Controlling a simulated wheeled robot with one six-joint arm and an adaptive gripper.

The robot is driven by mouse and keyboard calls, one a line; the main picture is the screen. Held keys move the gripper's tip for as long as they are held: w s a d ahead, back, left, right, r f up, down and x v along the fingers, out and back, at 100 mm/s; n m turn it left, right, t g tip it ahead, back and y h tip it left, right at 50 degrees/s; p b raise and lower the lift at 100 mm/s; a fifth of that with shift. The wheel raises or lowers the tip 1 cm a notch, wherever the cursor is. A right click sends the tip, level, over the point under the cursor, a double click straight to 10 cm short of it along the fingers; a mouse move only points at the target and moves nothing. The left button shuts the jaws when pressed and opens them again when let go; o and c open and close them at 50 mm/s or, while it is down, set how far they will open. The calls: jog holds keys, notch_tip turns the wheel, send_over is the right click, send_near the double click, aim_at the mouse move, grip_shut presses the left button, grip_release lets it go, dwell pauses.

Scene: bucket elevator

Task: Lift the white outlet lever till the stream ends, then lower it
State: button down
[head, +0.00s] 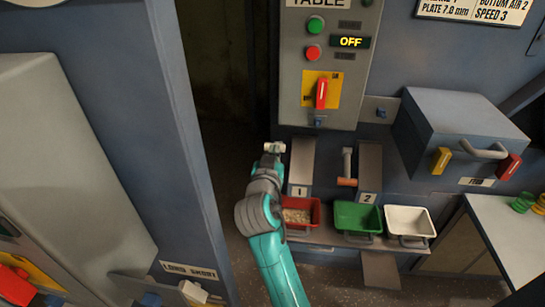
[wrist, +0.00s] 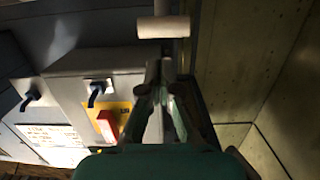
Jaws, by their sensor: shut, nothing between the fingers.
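The white outlet lever (wrist: 163,27) shows in the wrist view as a pale crossbar on a short stem, just beyond my fingertips. My gripper (wrist: 160,72) is shut and empty, with its fingertips close to the bar; whether they touch it I cannot tell. In the head view my gripper (head: 269,161) is left of chute 1, and a small pale piece at its tip looks like the lever (head: 274,147). The red bin (head: 313,212) below holds pale grain and is partly hidden by my arm. No falling stream is visible, though my arm covers part of that area.
A green bin (head: 357,217) and a white bin (head: 409,221) stand to the right. An orange-handled lever (head: 347,182) hangs beside chute 2. The control panel (head: 325,98) above reads OFF. A blue-grey post (head: 140,150) stands left, with a dark gap beside it.

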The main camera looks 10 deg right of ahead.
jog(key=shift+x, duration=2.95)
jog(key=shift+s+f, duration=0.1)
jog(key=shift+f, duration=0.05)
